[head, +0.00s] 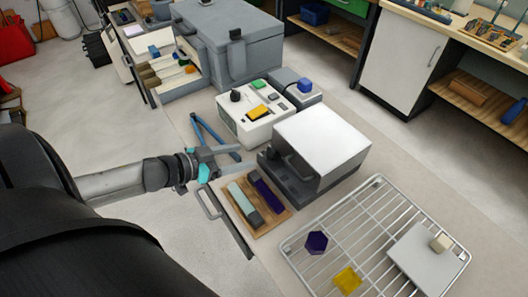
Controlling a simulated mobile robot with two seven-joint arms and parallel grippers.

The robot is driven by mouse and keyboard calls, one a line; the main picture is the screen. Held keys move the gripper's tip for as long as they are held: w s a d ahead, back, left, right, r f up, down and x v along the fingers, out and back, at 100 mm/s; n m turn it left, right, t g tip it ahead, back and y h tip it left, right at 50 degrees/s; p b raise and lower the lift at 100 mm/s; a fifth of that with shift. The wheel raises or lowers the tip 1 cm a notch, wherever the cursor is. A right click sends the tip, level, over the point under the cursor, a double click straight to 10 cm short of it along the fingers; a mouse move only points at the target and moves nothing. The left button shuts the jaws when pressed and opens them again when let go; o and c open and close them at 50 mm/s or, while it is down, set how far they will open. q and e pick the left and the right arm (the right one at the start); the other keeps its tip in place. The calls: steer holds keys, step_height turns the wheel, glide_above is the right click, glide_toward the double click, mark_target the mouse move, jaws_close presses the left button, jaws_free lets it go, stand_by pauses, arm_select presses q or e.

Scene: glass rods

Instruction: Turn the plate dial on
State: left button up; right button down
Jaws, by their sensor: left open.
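The dial is hard to single out. A black knob (235,95) stands on the cream box (238,122), which also bears a yellow pad. A white-topped unit with a dark base (322,148) sits closer, and small dark parts show at its left front. I cannot tell which bears the plate dial. My left gripper (238,157) is open and empty, its fingers pointing right, just left of the dark base in the picture. It appears apart from both units. My right gripper is not in view.
Blue tongs (213,136) lie just behind my left gripper. A wooden board (277,222) with teal and purple bars lies in front. A wire rack (375,222) holds a purple hexagon, a yellow piece and a pale plate (423,262) with a beige cube.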

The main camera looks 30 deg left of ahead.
mark_target(270, 150)
arm_select(q)
steer(key=shift+b+x, duration=0.75)
steer(key=shift+x, duration=3.65)
steer(key=shift+f, duration=0.1)
jaws_close()
